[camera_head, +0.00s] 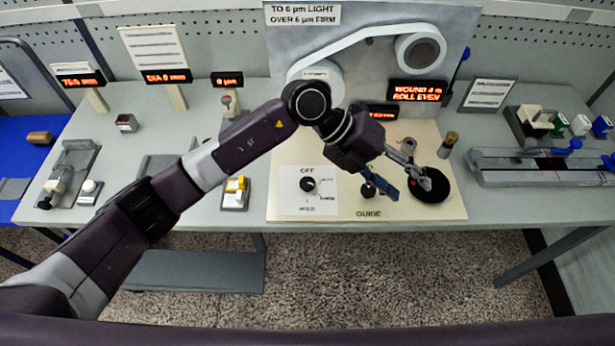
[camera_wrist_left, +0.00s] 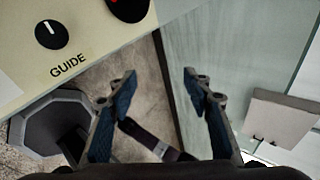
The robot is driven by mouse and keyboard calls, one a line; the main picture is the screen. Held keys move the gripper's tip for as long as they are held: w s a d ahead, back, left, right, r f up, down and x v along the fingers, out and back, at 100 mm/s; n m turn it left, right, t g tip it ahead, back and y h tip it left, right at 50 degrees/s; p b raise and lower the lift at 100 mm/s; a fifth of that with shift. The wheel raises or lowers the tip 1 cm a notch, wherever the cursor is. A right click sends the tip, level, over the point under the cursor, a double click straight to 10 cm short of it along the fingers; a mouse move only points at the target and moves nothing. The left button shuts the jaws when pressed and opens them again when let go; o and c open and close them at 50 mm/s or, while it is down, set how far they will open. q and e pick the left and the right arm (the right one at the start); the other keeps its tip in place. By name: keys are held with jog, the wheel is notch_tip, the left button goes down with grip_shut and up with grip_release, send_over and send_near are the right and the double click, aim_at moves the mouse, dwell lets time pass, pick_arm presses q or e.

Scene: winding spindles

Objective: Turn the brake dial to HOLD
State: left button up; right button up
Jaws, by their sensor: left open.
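The brake dial (camera_head: 308,185) is a small black knob on a white plate on the cream panel, with OFF above it. The other labels are too small to read surely, and where its white mark points is unclear. My left gripper (camera_head: 407,188) is open and empty, right of the dial near the GUIDE knob (camera_head: 369,190) and a black disc (camera_head: 437,186). In the left wrist view its blue-padded fingers (camera_wrist_left: 160,80) are spread with nothing between them. That view shows the GUIDE knob (camera_wrist_left: 50,34) at upper left; the brake dial is out of it. My right gripper is not in view.
The cream panel (camera_head: 285,208) lies near the table's front edge. A yellow-and-white block (camera_head: 236,190) stands left of the dial. A wooden-looking peg (camera_head: 448,143) and a long grey rail (camera_head: 540,178) are on the right. My left arm crosses over the table's left half.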

pick_arm(q)
jog(key=w+a+f+t+y, duration=0.1)
jog(key=w+a+f+y, duration=0.15)
jog(key=a, duration=0.25)
jog(key=w+a+f+y, duration=0.2)
jog(key=w+a+y, duration=0.1)
jog(key=a, duration=0.2)
jog(key=n+t+y, duration=0.1)
jog(key=y, duration=0.3)
send_over(307, 182)
jog(key=shift+d, duration=0.3)
jog(key=shift+a+n, duration=0.3)
jog(key=shift+a, duration=0.05)
notch_tip(307, 182, down, 7)
jog(key=p, duration=0.2)
jog(key=shift+r+p, duration=0.1)
jog(key=shift+p, duration=0.2)
jog(key=shift+f, duration=0.4)
